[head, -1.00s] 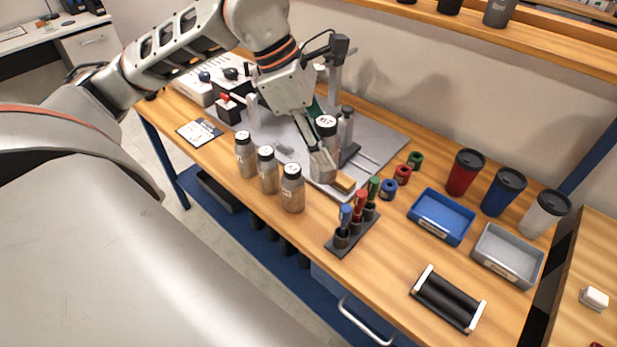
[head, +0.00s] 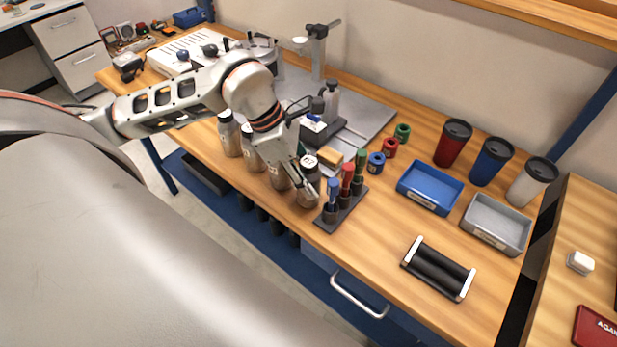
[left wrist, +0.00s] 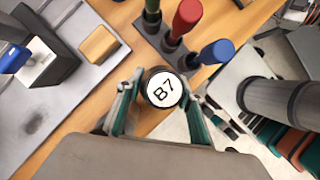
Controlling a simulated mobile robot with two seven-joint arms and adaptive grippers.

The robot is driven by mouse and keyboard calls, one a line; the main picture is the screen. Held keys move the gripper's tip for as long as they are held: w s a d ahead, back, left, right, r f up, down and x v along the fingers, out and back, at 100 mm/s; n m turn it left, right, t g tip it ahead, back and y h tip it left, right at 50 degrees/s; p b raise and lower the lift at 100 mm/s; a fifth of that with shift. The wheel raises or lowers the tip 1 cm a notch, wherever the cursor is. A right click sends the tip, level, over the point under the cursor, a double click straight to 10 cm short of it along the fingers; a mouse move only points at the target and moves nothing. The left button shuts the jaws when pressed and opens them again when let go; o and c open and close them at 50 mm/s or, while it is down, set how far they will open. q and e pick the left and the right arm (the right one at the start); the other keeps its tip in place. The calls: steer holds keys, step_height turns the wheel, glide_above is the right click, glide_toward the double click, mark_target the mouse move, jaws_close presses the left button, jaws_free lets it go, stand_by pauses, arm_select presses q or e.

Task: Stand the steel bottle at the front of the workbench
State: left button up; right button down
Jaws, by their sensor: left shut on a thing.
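The steel bottle (head: 308,185) has a dark cap with a white label, which reads "B7" in the left wrist view (left wrist: 163,89). It is upright at the front of the wooden workbench (head: 375,232), at the right end of a row of similar bottles. My left gripper (head: 306,187) is shut on it, and in the left wrist view its fingers (left wrist: 160,108) lie on both sides of the cap. The bottle's base is partly hidden, so I cannot tell whether it touches the bench. My right gripper is not in view.
Steel bottles (head: 229,136) stand left along the front edge. A black holder (head: 341,213) with red, green and blue pens is close on the right. Behind lies the grey plate (head: 372,116) with a tan block (head: 330,157). Blue (head: 430,188) and grey trays (head: 496,224) are farther right.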

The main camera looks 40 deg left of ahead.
arm_select(q)
steer(key=shift+f, duration=0.2)
steer(key=shift+f, duration=0.15)
steer(key=o, duration=1.1)
steer(key=shift+o, duration=0.2)
steer(key=shift+r, duration=0.35)
steer(key=v, duration=1.1)
steer(key=shift+s+r, duration=0.2)
steer(key=shift+r, duration=0.15)
steer(key=shift+a, duration=0.15)
